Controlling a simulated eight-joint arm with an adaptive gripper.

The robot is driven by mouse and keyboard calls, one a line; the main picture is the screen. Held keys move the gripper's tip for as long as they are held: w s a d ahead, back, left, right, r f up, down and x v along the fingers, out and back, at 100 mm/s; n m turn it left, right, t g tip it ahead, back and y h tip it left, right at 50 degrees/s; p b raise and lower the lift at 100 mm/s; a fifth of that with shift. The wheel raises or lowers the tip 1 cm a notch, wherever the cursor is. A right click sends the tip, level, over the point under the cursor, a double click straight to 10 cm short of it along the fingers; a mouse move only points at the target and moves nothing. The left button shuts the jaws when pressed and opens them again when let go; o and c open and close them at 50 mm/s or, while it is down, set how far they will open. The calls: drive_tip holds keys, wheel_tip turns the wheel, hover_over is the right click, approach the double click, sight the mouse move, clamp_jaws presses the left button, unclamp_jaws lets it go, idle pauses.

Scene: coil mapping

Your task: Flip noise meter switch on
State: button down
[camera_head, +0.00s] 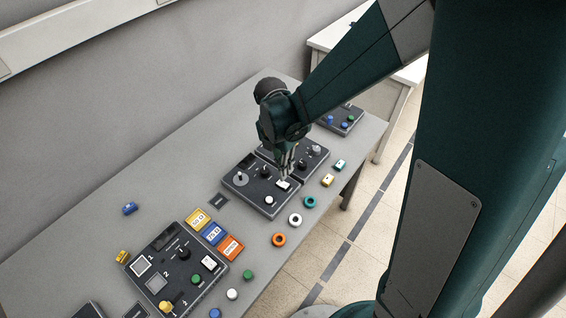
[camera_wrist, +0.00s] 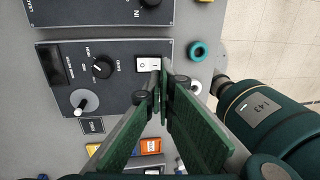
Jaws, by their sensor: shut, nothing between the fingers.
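A dark panel (camera_head: 243,194) with a display, a joystick-like lever, a knob and a white rocker switch (camera_head: 283,184) lies on the table below my gripper. In the wrist view this panel (camera_wrist: 121,87) shows a knob marked BAND and the white rocker switch (camera_wrist: 145,65) near its right edge. I cannot read a noise meter label. My gripper (camera_head: 285,174) points down at the switch. In the wrist view the closed fingertips (camera_wrist: 161,72) are at the right end of the switch and partly cover it. Contact and the rocker's tilt cannot be told.
Another panel (camera_head: 318,150) sits right behind this one. A larger panel (camera_head: 150,270) with coloured buttons lies at the front left. Coloured rings, such as an orange ring (camera_head: 279,240), and small blocks lie along the right table edge. Bare table (camera_head: 110,170) lies to the left.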

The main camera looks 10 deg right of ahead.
sight(286, 185)
drive_tip(key=shift+s+d+f+b, duration=0.15)
drive_tip(key=shift+f+b, duration=0.05)
drive_tip(key=shift+f, duration=1.15)
drive_tip(key=shift+s+d+f+b, duration=0.15)
drive_tip(key=shift+f, duration=1.2)
drive_tip(key=shift+s+d+f+t+y+b, duration=0.25)
drive_tip(key=shift+f+t+y+b, duration=0.2)
drive_tip(key=shift+t+y, duration=0.15)
drive_tip(key=shift+w+a, duration=0.1)
drive_tip(key=shift+w+a+r, duration=0.15)
drive_tip(key=shift+w, duration=0.05)
drive_tip(key=shift+w+a+r, duration=0.15)
drive_tip(key=shift+w+a, duration=0.15)
drive_tip(key=shift+a, duration=0.05)
drive_tip(key=shift+r, duration=0.1)
